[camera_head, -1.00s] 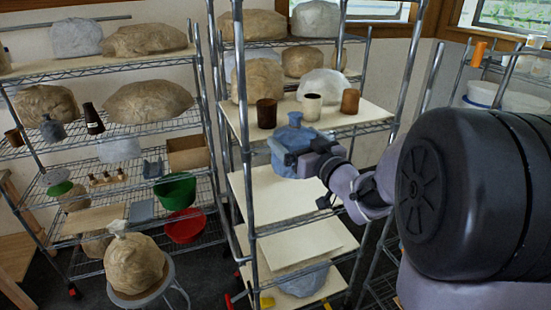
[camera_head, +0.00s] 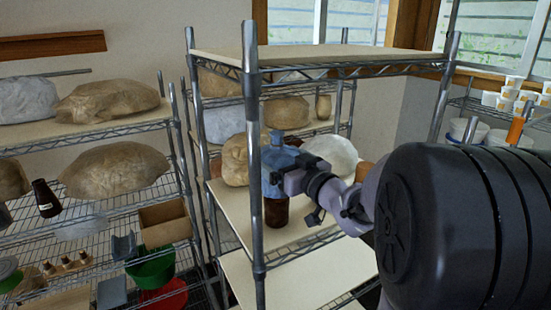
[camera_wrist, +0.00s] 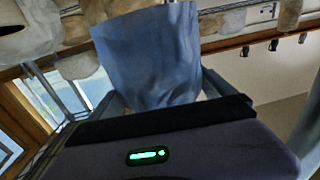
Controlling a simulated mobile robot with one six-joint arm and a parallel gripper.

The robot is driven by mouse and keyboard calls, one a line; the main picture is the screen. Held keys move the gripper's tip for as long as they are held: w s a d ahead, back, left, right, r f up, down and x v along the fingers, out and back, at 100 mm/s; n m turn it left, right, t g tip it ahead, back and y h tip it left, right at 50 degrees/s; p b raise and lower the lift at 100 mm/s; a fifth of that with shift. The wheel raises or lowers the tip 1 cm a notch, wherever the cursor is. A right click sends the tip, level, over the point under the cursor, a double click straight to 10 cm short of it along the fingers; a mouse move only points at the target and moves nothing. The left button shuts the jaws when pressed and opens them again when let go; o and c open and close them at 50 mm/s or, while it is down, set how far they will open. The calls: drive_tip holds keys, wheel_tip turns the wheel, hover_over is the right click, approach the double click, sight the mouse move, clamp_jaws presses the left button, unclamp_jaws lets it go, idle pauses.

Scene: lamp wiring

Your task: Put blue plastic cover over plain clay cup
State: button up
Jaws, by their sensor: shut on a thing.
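The blue plastic cover (camera_head: 275,160) hangs in my gripper (camera_head: 283,182), which is shut on it. In the wrist view the cover (camera_wrist: 150,60) fills the space in front of the gripper. In the head view I see it above a dark brown cup (camera_head: 276,213) on the middle rack's shelf; whether it touches that cup is unclear. Another brown cup (camera_head: 364,171) shows partly behind my arm. The pale, plain clay cup, between these two in the earlier view, is now hidden behind my gripper and wrist.
A metal rack post (camera_head: 255,190) stands just left of the cover. A pale upper shelf (camera_head: 330,56) spans above my gripper. Wrapped clay lumps (camera_head: 287,111) and a white wrapped bundle (camera_head: 330,153) sit behind. Left racks hold a green bin (camera_head: 152,268).

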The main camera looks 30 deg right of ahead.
sight(284, 202)
drive_tip(key=shift+s, duration=0.25)
drive_tip(key=shift+w+f+b, duration=0.2)
drive_tip(key=shift+w+b, duration=0.1)
drive_tip(key=shift+w, duration=0.05)
drive_tip(key=shift+w+f, duration=0.1)
drive_tip(key=shift+f, duration=0.25)
wheel_tip(284, 202, down, 10)
drive_tip(key=b, duration=1)
drive_tip(key=shift+f+b, duration=0.3)
drive_tip(key=shift+b, duration=0.2)
drive_tip(key=o, duration=0.9)
drive_tip(key=shift+o, duration=0.6)
